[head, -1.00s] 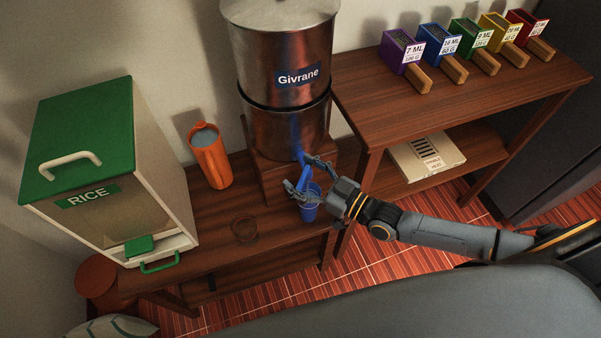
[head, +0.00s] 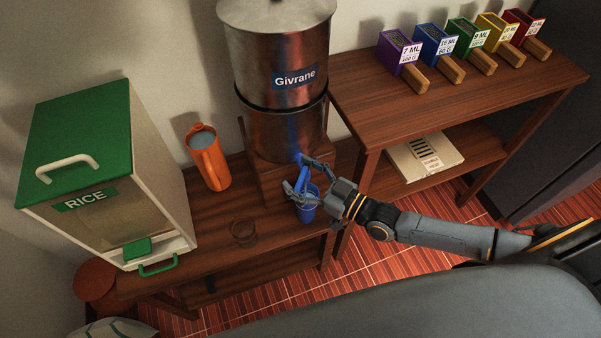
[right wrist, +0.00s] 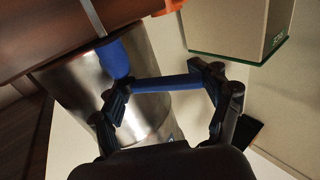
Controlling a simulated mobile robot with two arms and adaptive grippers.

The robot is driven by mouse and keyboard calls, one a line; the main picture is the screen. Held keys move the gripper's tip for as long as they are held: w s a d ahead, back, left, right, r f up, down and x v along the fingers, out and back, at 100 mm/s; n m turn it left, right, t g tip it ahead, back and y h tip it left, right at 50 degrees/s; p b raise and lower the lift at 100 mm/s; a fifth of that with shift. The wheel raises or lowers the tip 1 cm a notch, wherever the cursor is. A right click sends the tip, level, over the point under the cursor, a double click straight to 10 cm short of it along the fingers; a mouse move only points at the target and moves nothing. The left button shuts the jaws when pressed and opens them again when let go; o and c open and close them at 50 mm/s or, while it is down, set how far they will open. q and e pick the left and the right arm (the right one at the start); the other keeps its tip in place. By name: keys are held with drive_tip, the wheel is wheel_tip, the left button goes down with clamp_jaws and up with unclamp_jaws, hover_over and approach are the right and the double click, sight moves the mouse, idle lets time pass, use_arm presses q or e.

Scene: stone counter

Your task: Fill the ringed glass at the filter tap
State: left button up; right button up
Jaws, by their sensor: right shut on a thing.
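The metal filter (head: 280,130), labelled Givrane, stands on a wooden block and has a blue tap (head: 303,175) at its lower front. My right gripper (head: 304,178) is at the tap, with the blue tap lever (right wrist: 165,84) spanning between its fingertips in the right wrist view. A blue cup (head: 307,212) stands below the tap, partly hidden by the gripper; its fill cannot be told. A clear dark glass (head: 243,233) stands apart on the bench to the left. I cannot tell which one is ringed. My left gripper is not in view.
An orange jug (head: 209,160) stands left of the filter. A rice dispenser (head: 110,180) with a green lid fills the left end of the bench (head: 215,262). A higher table (head: 440,95) at right carries several coloured scoop boxes, with a white box (head: 425,158) on its shelf.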

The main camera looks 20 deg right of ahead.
drive_tip(key=shift+s+a+f, duration=0.1)
drive_tip(key=shift+s+a, duration=0.15)
drive_tip(key=shift+a, duration=0.15)
drive_tip(key=o, duration=1.6)
drive_tip(key=shift+a, duration=0.25)
drive_tip(key=shift+d, duration=0.35)
drive_tip(key=v, duration=1.1)
drive_tip(key=shift+s+d, duration=0.3)
